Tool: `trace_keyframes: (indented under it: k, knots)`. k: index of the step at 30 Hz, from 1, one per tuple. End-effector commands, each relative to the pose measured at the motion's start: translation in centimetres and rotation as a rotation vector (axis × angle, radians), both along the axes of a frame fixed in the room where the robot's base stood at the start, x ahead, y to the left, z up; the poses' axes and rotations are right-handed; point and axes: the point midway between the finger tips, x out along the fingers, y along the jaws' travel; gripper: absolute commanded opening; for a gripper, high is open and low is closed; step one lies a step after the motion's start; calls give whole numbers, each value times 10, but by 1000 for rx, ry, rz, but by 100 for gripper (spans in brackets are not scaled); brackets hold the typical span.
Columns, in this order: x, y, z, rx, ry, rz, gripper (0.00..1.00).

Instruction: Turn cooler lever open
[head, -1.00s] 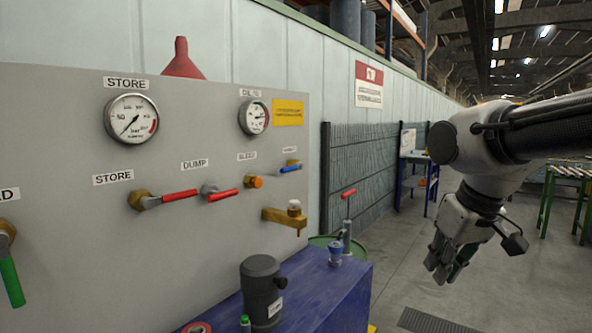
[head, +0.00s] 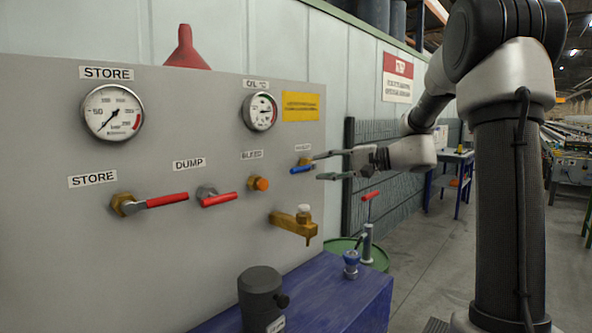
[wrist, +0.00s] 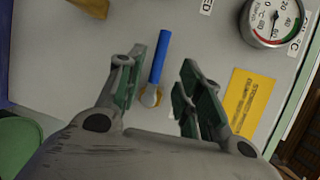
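The blue lever (head: 303,169) sits at the right end of the valve row on the grey panel, under a small label too blurred to read. It points left and slightly down in the head view. In the wrist view the blue lever (wrist: 159,58) runs up from its round pivot, lying between my two fingers. My gripper (head: 323,166) comes at the panel from the right, fingers spread. It is open in the wrist view (wrist: 162,75), with a gap on both sides of the lever. I cannot tell how far the fingertips are from the panel.
Left of it are an orange bleed knob (head: 261,184), a red DUMP lever (head: 219,199) and a red STORE lever (head: 165,199). A brass tap (head: 293,222) juts out below. A gauge (head: 260,112) and yellow notice (head: 300,106) are above. A blue bench (head: 345,299) stands below.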

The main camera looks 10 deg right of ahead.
Motion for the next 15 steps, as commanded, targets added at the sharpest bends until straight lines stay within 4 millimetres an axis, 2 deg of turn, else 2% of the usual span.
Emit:
trace_keyframes:
  k: [15]
  knots:
    - [35,60,-14,-12,-14,14,36]
